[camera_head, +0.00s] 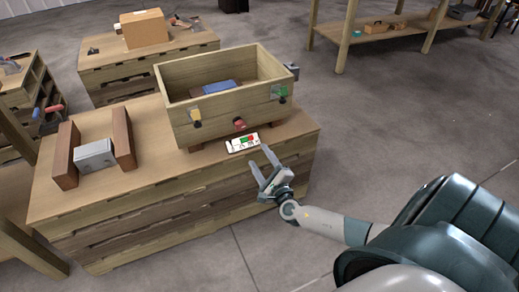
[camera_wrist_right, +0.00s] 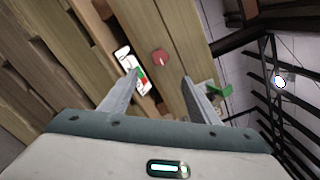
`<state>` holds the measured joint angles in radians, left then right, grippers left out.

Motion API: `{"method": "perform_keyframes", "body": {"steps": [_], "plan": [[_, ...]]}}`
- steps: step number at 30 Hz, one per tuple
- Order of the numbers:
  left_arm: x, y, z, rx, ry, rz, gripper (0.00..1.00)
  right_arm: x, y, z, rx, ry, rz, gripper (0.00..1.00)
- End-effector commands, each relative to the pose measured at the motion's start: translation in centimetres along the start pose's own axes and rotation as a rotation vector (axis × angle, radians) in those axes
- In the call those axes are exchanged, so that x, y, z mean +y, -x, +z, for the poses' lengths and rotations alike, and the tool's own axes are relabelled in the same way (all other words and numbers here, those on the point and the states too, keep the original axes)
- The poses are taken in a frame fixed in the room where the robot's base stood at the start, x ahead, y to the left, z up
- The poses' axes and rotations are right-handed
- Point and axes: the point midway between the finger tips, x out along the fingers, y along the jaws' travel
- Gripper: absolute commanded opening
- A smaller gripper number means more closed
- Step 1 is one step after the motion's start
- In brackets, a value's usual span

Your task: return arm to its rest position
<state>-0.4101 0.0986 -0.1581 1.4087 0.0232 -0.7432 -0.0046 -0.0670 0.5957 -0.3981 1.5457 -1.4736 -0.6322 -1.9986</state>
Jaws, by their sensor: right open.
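My right gripper (camera_head: 262,165) is open and empty, just in front of the workbench's front edge, beside a small white panel with green and red marks (camera_head: 242,143). In the right wrist view its two fingers (camera_wrist_right: 155,95) stand apart, with the white panel (camera_wrist_right: 128,60) and a red button (camera_wrist_right: 160,57) beyond them. My right arm reaches in from the lower right. My left gripper is not in view.
A wooden box (camera_head: 205,118) with a blue item (camera_head: 218,87) inside stands on the workbench (camera_head: 110,205). A grey metal block (camera_head: 95,156) sits between two brown wooden blocks at left. Open floor (camera_head: 400,110) lies to the right.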

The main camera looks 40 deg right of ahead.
Motion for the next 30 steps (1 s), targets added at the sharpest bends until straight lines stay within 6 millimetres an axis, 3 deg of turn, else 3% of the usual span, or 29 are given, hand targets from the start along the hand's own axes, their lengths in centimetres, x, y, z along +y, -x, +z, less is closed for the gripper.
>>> {"method": "perform_keyframes", "body": {"steps": [11,17,23,30], "plan": [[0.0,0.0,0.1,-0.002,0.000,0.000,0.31,0.3,0.1,-0.2,0.008,-0.020,0.006,0.56],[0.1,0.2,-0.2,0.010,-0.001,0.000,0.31,2.9,1.4,-2.1,0.092,-0.239,0.051,0.56],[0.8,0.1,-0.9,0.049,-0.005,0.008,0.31,9.2,5.5,-6.1,0.315,-0.756,0.104,0.56],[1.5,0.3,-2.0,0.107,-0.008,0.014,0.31,18.9,13.9,-9.7,0.699,-1.542,0.026,0.56]]}}
